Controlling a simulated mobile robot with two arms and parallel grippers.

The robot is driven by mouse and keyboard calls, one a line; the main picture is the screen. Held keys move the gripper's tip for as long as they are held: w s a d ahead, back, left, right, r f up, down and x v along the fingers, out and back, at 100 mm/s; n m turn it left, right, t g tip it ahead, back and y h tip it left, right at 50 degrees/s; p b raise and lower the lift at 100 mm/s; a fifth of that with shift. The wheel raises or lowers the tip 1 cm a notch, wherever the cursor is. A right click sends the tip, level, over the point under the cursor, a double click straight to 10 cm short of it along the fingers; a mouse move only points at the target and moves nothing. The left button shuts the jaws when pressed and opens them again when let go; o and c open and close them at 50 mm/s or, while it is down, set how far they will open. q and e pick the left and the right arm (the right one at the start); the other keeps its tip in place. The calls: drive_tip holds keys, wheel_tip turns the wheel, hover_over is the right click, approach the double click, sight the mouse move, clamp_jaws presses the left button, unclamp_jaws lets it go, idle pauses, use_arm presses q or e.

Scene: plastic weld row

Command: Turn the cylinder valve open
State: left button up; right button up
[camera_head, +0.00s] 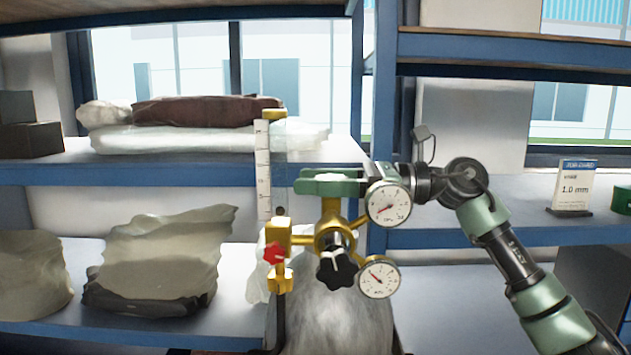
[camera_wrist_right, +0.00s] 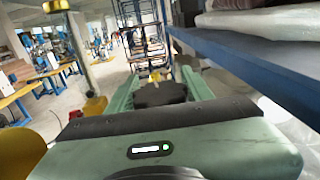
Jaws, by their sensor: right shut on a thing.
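The grey gas cylinder (camera_head: 335,325) stands upright at the bottom centre, with only its upper part in view. A brass valve and regulator body (camera_head: 333,215) sits on top. It carries two round gauges, a black star knob (camera_head: 336,268), a red knob (camera_head: 273,253) and a clear flow tube (camera_head: 263,170). My right gripper (camera_head: 312,183) reaches in from the right across the top of the brass stem. In the right wrist view its green fingers are on both sides of a dark round valve handwheel (camera_wrist_right: 160,93), shut on it. In the head view the gripper hides the handwheel. My left gripper is not in view.
Blue shelving stands behind the cylinder. Wrapped bundles (camera_head: 205,112) lie on the middle shelf, and lumpy wrapped blocks (camera_head: 160,260) on the lower left. A small sign (camera_head: 574,187) stands on the right shelf. A shelf edge (camera_wrist_right: 245,68) runs close by in the wrist view.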

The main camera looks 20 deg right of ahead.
drive_tip(key=n+g, duration=0.1)
drive_tip(key=n+g+p, duration=0.1)
drive_tip(key=g, duration=0.1)
drive_tip(key=g+y, duration=0.1)
drive_tip(key=shift+s+a+r+n, duration=0.1)
drive_tip(key=shift+s+r+n, duration=0.15)
drive_tip(key=shift+n, duration=0.15)
drive_tip(key=shift+s+f+n+g+p, duration=0.15)
drive_tip(key=shift+n+g+p, duration=0.5)
drive_tip(key=shift+g, duration=0.65)
drive_tip(key=shift+s+n+g, duration=0.1)
drive_tip(key=shift+n+g, duration=0.15)
drive_tip(key=shift+g, duration=0.05)
drive_tip(key=o, duration=1.4)
drive_tip(key=shift+c, duration=0.2)
drive_tip(key=shift+f, duration=0.1)
